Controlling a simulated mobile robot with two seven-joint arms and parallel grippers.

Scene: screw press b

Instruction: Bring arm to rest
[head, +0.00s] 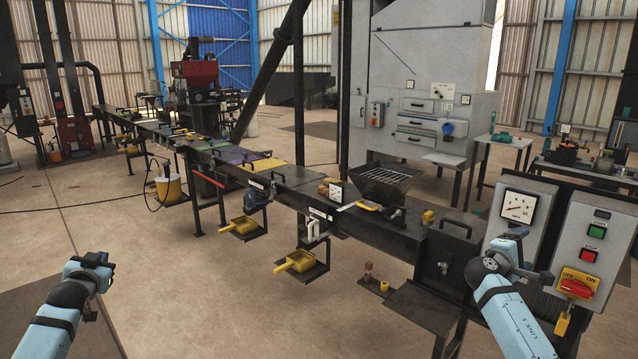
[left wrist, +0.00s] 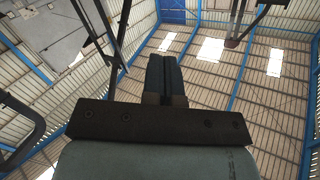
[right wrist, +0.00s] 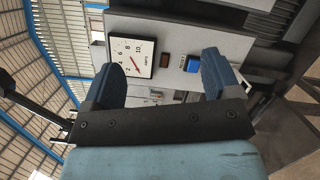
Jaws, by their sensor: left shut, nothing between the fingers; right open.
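My left arm reaches in from the lower left of the head view. Its gripper (head: 98,262) hangs in free air over the floor, apart from the bench, and its fingers are together and empty. In the left wrist view the closed fingers (left wrist: 165,80) point toward the roof. My right arm comes in at the lower right. Its gripper (head: 540,279) is in front of the grey control boxes, partly hidden behind my wrist. In the right wrist view the two fingers (right wrist: 163,78) stand apart with nothing held; whether they touch the panel I cannot tell.
A box with a dial gauge (head: 517,207) and a box with a green button (head: 597,231), red button (head: 589,255) and red rotary switch (head: 577,287) stand close to my right gripper. A long dark bench (head: 390,232) runs away to the left. Open floor (head: 200,300) surrounds my left gripper.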

